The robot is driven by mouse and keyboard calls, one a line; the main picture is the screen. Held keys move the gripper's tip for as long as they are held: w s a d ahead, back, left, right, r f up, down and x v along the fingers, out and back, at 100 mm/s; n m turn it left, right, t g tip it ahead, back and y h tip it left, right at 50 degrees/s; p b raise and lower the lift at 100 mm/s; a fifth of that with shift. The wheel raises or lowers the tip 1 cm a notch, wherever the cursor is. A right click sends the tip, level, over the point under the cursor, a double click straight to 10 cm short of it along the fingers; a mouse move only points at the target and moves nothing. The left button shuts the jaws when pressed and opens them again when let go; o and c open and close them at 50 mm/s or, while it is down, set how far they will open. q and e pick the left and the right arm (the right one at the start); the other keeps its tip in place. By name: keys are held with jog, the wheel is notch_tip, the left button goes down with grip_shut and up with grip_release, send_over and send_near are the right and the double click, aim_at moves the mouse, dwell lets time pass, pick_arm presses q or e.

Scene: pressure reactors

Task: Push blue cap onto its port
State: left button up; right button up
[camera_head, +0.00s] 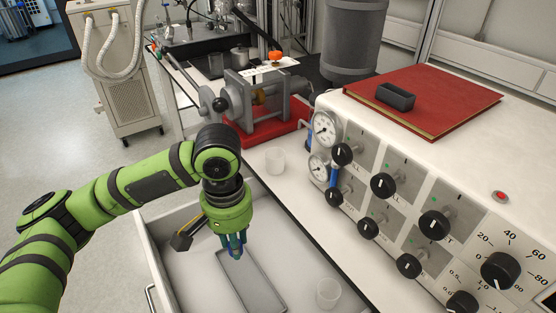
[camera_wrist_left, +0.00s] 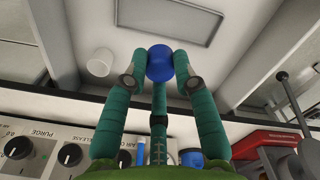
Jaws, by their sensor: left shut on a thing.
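My left gripper (camera_head: 234,252) hangs fingers-down above the open white drawer, beside the bench front. It is shut on the blue cap (camera_wrist_left: 160,63), which shows as a round blue shape between the green fingertips in the left wrist view. In the head view the fingers mostly hide the cap. I cannot make out the cap's port for certain. Blue fittings (camera_head: 333,173) show beside the gauges on the panel, apart from the gripper. Another blue round piece (camera_wrist_left: 190,158) shows low in the wrist view, partly hidden by a finger. My right gripper is not in view.
The drawer holds a grey tray (camera_head: 222,259) and a white cup (camera_head: 328,292); another cup (camera_head: 275,160) stands on the bench. The control panel (camera_head: 405,215) with black knobs rises at the right. A red-based clamped vessel (camera_head: 262,104) stands behind the arm.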

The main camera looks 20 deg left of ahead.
pick_arm(q)
jog(key=s+d+r+m, duration=0.2)
jog(key=d+r+m, duration=0.6)
jog(key=d, duration=0.4)
jog(key=shift+d+r, duration=0.2)
jog(key=shift+r, duration=0.3)
jog(key=w+d+f+m, duration=0.3)
jog(key=f+m, duration=0.1)
jog(key=shift+w+d+f+m, duration=0.25)
jog(key=shift+w+d+m, duration=0.05)
jog(key=shift+w+d, duration=0.1)
jog(key=s+a+r+n, duration=0.3)
jog(key=a+r+n, duration=0.4)
jog(key=r+n, duration=0.1)
jog(key=shift+s+a+r, duration=0.3)
jog(key=shift+s+r, duration=0.1)
jog(key=shift+r, duration=0.15)
